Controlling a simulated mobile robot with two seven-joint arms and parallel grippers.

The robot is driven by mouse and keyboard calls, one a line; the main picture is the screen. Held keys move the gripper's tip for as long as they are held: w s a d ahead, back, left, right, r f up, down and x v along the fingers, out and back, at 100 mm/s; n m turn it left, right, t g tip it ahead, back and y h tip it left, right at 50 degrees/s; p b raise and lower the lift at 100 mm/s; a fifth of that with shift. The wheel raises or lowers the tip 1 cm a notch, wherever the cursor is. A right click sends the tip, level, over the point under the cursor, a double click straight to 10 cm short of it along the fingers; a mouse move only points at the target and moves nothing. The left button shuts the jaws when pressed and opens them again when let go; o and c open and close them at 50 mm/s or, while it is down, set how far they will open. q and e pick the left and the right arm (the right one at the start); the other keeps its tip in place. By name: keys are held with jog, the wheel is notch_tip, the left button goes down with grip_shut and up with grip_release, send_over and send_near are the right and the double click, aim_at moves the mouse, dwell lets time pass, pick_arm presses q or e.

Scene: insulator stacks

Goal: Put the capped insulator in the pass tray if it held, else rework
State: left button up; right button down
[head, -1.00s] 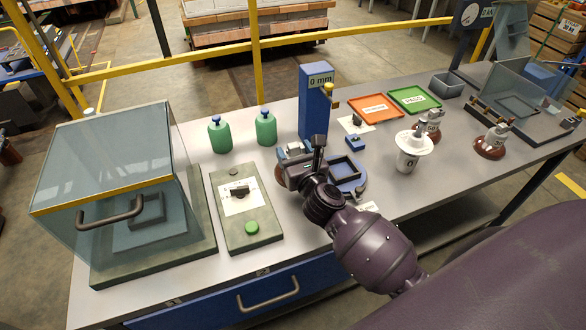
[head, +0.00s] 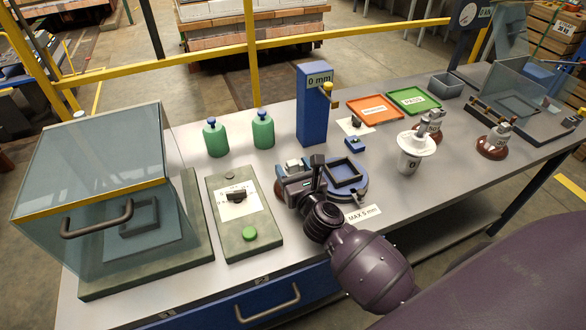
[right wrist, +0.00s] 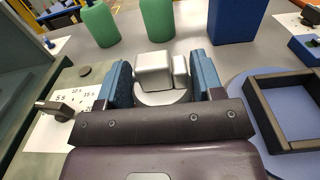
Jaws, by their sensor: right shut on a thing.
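My right gripper (head: 304,188) is shut on the capped insulator, between the timer panel and the round blue gauge base. In the right wrist view its light grey metal cap (right wrist: 153,72) sits between the two blue fingers (right wrist: 160,85). In the head view only a little brown of the insulator (head: 280,192) shows; my gripper hides the rest. The green pass tray (head: 414,101) and the orange rework tray (head: 372,109) lie flat and empty at the back right. My left gripper is not in view.
A blue column (head: 313,110) reads "0 mm", behind a square nest (head: 345,172) on the round base. The glass-lidded box (head: 92,185), timer panel (head: 240,215) and two green bottles (head: 263,130) stand left. A white pot (head: 410,162) and other insulators (head: 494,143) stand right.

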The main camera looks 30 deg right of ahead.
jog(key=shift+c, duration=1.3)
grip_release()
